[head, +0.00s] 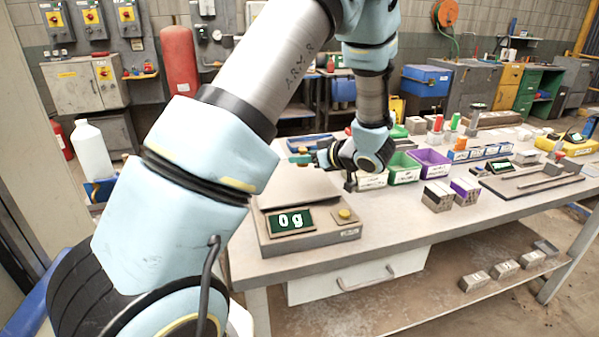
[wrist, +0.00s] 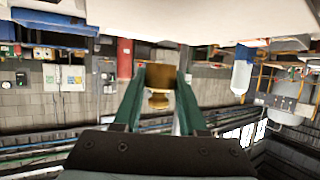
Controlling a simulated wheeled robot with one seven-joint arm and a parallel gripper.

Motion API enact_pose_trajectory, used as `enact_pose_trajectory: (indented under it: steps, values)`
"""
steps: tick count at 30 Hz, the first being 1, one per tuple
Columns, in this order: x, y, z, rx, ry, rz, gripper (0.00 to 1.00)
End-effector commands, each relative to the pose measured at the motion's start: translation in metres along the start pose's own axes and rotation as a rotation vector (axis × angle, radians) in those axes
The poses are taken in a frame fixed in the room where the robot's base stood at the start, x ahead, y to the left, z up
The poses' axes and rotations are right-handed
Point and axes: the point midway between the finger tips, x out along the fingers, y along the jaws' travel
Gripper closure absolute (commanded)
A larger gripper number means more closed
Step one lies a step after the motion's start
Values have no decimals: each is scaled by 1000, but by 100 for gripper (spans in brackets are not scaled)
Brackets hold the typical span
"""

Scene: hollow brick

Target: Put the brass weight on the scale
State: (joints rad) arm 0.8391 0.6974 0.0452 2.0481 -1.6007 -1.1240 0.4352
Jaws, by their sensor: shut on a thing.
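The brass weight (wrist: 160,78) is between the two green fingers of my gripper (wrist: 160,70) in the wrist view, with a finger against each side. The scale (head: 345,237) stands on the near left end of the workbench in the head view, its green display reading 0 g. My gripper (head: 302,158) is above the far part of the scale's pale plate (head: 285,187), and a gap seems to show between them. I cannot make out the weight clearly in the head view. A pale flat surface, likely the plate, fills the top of the wrist view.
The workbench (head: 400,222) extends to the right. A white bottle (head: 92,150) is at the left. The bench front right of the scale is clear.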

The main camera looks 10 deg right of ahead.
Motion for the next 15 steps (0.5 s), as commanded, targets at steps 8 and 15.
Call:
enact_pose_trajectory:
  steps: [8, 15]
  values:
    - [12, 0, 29, 3, 1, -1, 100]
    - [18, 1, 43, -2, 2, 2, 100]
